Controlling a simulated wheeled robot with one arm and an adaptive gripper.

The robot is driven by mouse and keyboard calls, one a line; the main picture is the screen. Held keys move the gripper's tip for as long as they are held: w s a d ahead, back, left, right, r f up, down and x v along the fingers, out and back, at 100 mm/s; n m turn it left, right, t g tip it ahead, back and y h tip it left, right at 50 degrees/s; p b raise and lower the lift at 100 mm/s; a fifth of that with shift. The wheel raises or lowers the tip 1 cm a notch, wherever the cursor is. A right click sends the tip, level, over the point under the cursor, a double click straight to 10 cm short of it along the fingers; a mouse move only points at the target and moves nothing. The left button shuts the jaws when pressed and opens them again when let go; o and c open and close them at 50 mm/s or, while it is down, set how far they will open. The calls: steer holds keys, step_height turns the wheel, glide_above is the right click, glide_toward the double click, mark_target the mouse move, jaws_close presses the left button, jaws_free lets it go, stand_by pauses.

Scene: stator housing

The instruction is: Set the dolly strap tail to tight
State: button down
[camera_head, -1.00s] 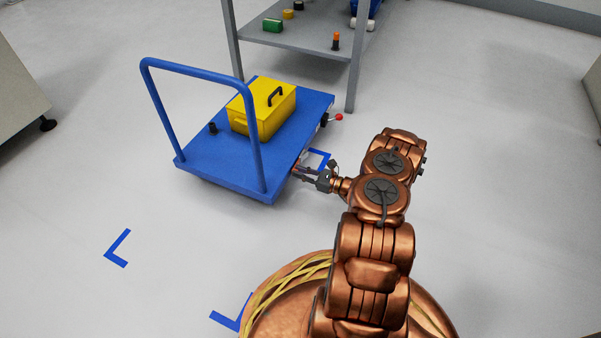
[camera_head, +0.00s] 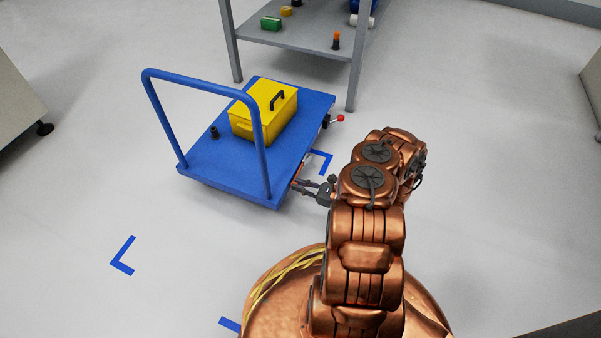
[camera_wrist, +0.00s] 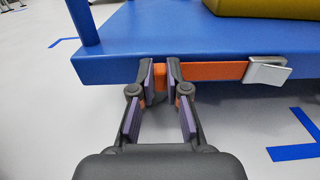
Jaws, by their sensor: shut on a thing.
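The blue dolly (camera_head: 215,165) stands on the floor with its push handle on the left. On its near right side, an orange strap (camera_wrist: 215,71) runs along the deck edge to a silver buckle (camera_wrist: 267,70) in the wrist view. My gripper (camera_head: 298,186) is at this side of the dolly. In the wrist view my gripper (camera_wrist: 160,82) is shut on the orange strap's tail, left of the buckle. The tail's end is partly hidden between the fingers.
A yellow box (camera_head: 263,113) with a black handle sits on the deck. A red-knobbed lever (camera_head: 338,118) sticks out at the far right corner. A grey shelf table (camera_head: 300,38) stands behind. Blue corner marks (camera_head: 122,256) lie on open floor.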

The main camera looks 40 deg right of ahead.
steer(key=shift+s+a, duration=0.3)
steer(key=shift+a, duration=0.55)
steer(key=c, duration=1.2)
jaws_free()
steer(key=shift+o, duration=0.2)
steer(key=shift+d, duration=0.15)
steer(key=shift+d, duration=0.1)
steer(key=shift+s+d, duration=0.15)
steer(key=shift+s, duration=0.1)
steer(key=v, duration=1.1)
steer(key=shift+s, duration=0.2)
